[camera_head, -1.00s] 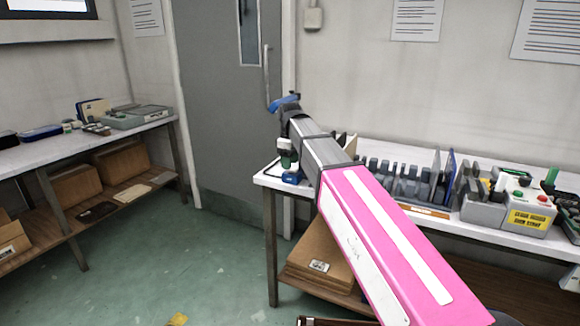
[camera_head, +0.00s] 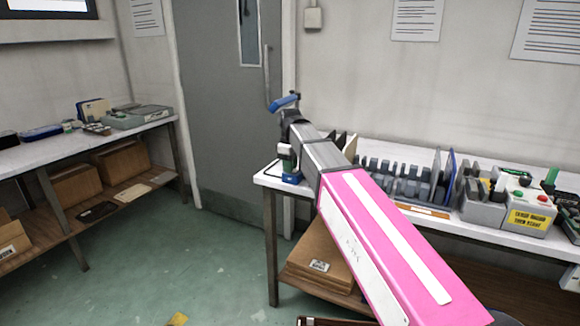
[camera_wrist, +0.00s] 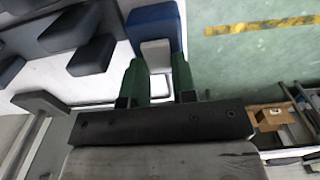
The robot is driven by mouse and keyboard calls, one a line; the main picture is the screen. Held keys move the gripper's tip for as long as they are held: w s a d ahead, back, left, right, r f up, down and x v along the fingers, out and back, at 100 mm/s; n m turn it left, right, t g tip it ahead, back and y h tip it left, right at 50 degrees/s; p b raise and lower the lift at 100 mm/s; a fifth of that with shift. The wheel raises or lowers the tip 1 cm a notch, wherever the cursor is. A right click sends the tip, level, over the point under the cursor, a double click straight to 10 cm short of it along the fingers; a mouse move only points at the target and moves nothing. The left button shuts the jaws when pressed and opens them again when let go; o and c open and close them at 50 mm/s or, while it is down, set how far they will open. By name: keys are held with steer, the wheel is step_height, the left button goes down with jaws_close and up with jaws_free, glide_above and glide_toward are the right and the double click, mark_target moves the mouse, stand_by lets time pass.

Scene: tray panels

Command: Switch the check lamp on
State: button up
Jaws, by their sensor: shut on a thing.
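My gripper (camera_wrist: 157,88) has two green fingers, closed on the sides of a small white block (camera_wrist: 155,54) in the wrist view. A blue block (camera_wrist: 155,20) lies just beyond the white one; I cannot tell whether they are one piece. In the head view, my gripper (camera_head: 287,163) is partly hidden by my arm, at the left corner of the right bench. A blue piece (camera_head: 291,179) shows just below it. I cannot make out for sure which thing is the check lamp, nor any lit lamp.
The right bench holds a dark slotted rack (camera_head: 405,187) and a grey box with a yellow label (camera_head: 530,219) and red and green buttons. A left bench (camera_head: 75,152) carries small items.

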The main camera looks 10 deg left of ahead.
mark_target(295, 170)
stand_by(0.9)
steer(key=o, duration=0.9)
steer(key=shift+r, duration=0.1)
step_height(295, 170, up, 11)
steer(key=shift+f, duration=0.2)
steer(key=shift+s+d+r, duration=0.1)
steer(key=shift+d+r, duration=0.05)
steer(key=shift+d, duration=0.15)
steer(key=c, duration=0.7)
steer(key=d+r+y, duration=0.1)
steer(key=s+d+r+y, duration=0.1)
steer(key=d+r, duration=0.1)
steer(key=shift+s+d+r+t, duration=0.1)
steer(key=shift+d+r+t, duration=0.1)
steer(key=shift+t, duration=0.2)
jaws_close()
steer(key=f, duration=0.4)
steer(key=a+f, duration=0.1)
steer(key=f, duration=0.2)
steer(key=a+f, duration=0.1)
steer(key=f, duration=0.3)
steer(key=shift+w+f, duration=0.3)
steer(key=shift+d+f, duration=0.1)
steer(key=shift+f, duration=0.85)
